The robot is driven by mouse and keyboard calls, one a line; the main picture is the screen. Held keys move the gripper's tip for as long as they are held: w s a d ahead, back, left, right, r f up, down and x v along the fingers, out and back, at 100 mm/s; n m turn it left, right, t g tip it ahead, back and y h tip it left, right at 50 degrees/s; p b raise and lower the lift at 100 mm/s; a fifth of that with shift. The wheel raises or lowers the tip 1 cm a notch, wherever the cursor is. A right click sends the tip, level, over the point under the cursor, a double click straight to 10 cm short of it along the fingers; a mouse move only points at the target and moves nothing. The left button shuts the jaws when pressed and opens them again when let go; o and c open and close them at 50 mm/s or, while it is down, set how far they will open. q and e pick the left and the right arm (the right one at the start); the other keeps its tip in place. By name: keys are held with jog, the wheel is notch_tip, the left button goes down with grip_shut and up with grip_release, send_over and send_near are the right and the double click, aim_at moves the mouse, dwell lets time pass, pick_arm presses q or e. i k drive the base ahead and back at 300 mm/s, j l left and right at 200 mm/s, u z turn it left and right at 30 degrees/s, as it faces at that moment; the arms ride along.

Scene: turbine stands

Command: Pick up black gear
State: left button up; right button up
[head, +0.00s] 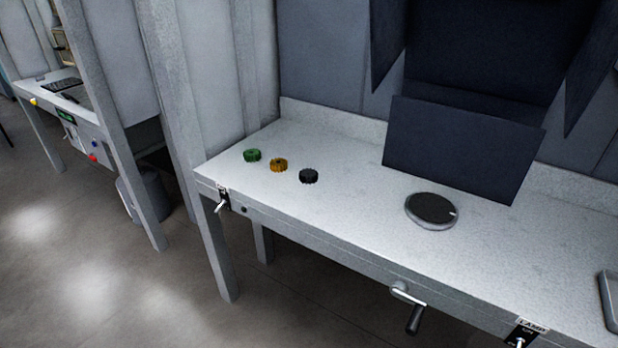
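The black gear (309,176) lies flat on the light grey workbench (350,215), toward its left end. It is the rightmost of a row of three gears. An orange gear (279,165) lies just left of it, and a green gear (252,155) lies farther left. The gears are apart from one another. Neither of my grippers shows in the head view, and nothing touches the black gear.
A round dark disc (432,209) with a pale rim sits on the bench right of the gears. A dark panel (463,150) stands behind it. A crank handle (409,307) and a lever (221,200) stick out from the front edge. Open floor (90,265) lies left.

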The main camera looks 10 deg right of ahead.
aim_at(310, 176)
jog(key=i+j+z, duration=0.2)
jog(key=i+j, duration=0.2)
jog(key=j, duration=0.25)
jog(key=i+j+z, duration=0.15)
jog(key=j, duration=0.15)
jog(key=i+j+z, duration=0.1)
jog(key=j, duration=0.25)
jog(key=i+j+z, duration=0.1)
jog(key=i+j, duration=0.15)
jog(key=j, duration=0.15)
